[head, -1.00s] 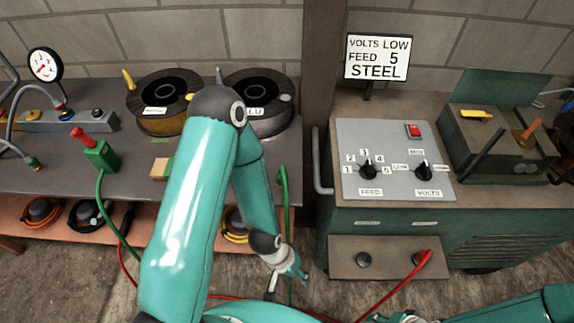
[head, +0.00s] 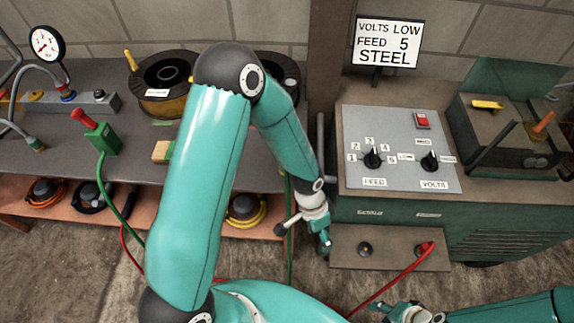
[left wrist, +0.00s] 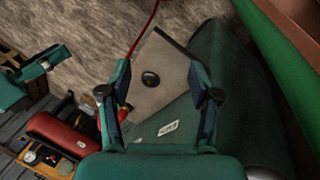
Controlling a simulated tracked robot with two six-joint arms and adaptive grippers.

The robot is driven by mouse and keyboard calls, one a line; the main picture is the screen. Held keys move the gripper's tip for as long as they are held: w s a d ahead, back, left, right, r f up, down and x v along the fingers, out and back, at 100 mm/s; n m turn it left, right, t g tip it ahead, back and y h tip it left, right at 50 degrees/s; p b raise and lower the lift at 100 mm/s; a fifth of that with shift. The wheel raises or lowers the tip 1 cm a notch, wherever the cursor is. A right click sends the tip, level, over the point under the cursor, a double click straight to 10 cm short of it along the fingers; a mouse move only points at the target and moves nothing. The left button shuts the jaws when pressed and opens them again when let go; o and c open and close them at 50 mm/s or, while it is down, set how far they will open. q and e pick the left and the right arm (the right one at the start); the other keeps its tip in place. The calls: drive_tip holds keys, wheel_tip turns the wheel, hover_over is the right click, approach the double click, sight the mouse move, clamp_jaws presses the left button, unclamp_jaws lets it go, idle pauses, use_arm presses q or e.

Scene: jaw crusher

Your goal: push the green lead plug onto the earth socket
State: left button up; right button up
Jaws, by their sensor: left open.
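The unoccupied round black socket (head: 365,249) is at the left of the front panel; its small label above is hard to read. My left gripper (head: 325,243) is just left of this panel. In the left wrist view, its open fingers (left wrist: 159,72) stand either side of the panel and black socket (left wrist: 150,79), with nothing between them. The green lead (head: 290,240) hangs at the bench's right end; its plug is hidden behind my left arm. My right gripper (head: 405,312) is low at the bottom edge, its fingers unclear.
A red plug (head: 425,249) with a red lead sits in the panel's right socket. A green clamp with a red handle (head: 97,132) and a green cable stands on the bench. The welder (head: 480,235) fills the right. Floor lies open below.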

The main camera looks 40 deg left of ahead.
use_arm(q)
drive_tip(key=w+a+r+m+y, duration=0.2)
drive_tip(key=a+r+m, duration=0.1)
drive_tip(key=r, duration=0.6)
drive_tip(key=w+a+r+m+y+b, duration=0.1)
drive_tip(key=w+a+r+m+y, duration=0.2)
drive_tip(key=r, duration=0.6)
drive_tip(key=w+a+r+m+y, duration=0.3)
drive_tip(key=r+m, duration=0.2)
drive_tip(key=r, duration=0.4)
drive_tip(key=shift+a, duration=0.25)
drive_tip(key=b+x, duration=0.1)
drive_tip(key=x, duration=1)
drive_tip(key=shift+f, duration=0.3)
drive_tip(key=shift+a, duration=0.1)
drive_tip(key=x, duration=0.5)
drive_tip(key=shift+w+a, duration=0.15)
